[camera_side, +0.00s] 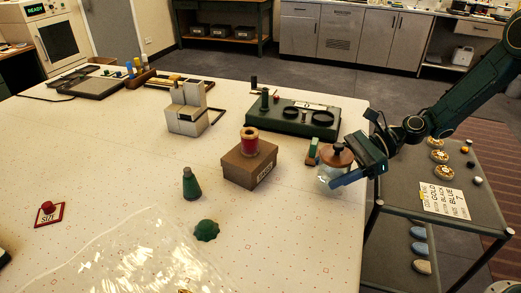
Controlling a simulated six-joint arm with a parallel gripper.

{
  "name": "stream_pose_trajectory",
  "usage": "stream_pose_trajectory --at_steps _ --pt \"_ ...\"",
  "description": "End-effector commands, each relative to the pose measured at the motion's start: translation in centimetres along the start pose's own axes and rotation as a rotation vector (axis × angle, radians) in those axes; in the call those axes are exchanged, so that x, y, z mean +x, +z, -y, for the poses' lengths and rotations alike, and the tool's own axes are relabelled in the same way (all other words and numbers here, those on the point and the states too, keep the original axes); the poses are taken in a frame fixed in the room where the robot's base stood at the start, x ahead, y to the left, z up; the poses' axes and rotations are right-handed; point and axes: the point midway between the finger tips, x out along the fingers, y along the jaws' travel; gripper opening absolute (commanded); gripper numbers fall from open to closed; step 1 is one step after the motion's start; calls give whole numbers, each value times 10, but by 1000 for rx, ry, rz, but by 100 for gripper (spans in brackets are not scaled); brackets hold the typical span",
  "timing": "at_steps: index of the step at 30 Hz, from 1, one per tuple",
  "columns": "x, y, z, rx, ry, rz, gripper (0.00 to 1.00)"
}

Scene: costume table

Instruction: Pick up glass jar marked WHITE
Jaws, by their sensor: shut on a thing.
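A glass jar (328,174) with a brown knobbed lid (336,155) is near the right edge of the white table. My gripper (350,172) reaches in from the right and is shut on the jar, with a finger along its lower right side. The jar looks upright. I cannot read any marking on it, and I cannot tell whether its base touches the table.
A cardboard box (247,168) with a red spool (249,141) on it stands left of the jar. A green device (293,117) is behind. A green cone (191,185) and dome (206,230) are further left. A dark cart (410,170) stands right of the table.

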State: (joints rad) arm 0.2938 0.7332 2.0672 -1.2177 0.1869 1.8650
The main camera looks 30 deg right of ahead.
Motion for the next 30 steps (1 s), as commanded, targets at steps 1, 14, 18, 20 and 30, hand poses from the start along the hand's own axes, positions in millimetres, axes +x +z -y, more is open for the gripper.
stream_pose_trajectory --at_steps 1,14,18,20,30 --pt "-2 7 0 -6 -1 3 19" --pt "-29 70 0 -9 -3 3 19" --pt "-40 98 0 -10 -3 2 19" --pt "-45 109 0 -10 -3 2 19" --pt "-65 158 0 -6 -2 3 19"
